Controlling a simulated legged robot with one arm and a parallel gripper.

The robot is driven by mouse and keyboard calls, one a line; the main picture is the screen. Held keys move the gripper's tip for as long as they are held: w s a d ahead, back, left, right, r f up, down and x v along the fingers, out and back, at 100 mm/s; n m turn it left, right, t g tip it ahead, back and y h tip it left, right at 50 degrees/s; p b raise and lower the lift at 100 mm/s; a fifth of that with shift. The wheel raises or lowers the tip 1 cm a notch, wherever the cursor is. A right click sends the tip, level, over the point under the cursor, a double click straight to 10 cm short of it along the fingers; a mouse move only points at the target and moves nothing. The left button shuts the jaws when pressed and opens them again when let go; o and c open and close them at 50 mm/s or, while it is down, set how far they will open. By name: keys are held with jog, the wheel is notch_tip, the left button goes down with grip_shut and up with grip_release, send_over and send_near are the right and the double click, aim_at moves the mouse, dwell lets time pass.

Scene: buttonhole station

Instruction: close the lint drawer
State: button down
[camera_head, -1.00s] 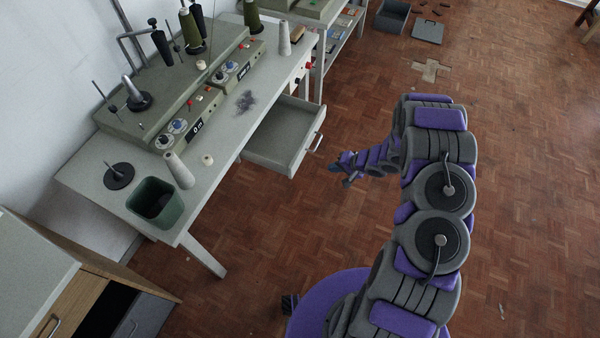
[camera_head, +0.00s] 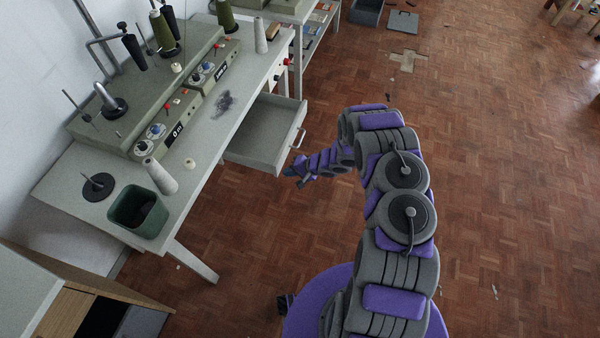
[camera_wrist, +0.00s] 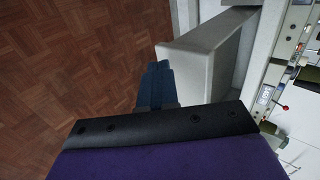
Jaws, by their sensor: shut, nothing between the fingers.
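The lint drawer (camera_head: 262,137) is a grey open-topped drawer, pulled out from under the grey worktable. Its front panel carries a pale bar handle (camera_head: 299,137) on the outside. My gripper (camera_head: 290,171) is shut and empty, low in front of the drawer front, close to its near end. In the wrist view my gripper's blue fingers (camera_wrist: 156,82) are together and point at the near end of the drawer's front panel (camera_wrist: 187,76). I cannot tell whether they touch it. The handle does not show in the wrist view.
The worktable (camera_head: 78,165) holds a grey machine with thread spools, a patch of dark lint (camera_head: 222,103) and a dark green bin (camera_head: 138,212). A wooden cabinet (camera_head: 70,318) stands at the lower left. The parquet floor (camera_head: 500,200) to the right is mostly clear.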

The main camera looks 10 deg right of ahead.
jog(key=shift+w+a, duration=0.5)
jog(key=shift+a, duration=0.35)
jog(key=shift+a, duration=0.1)
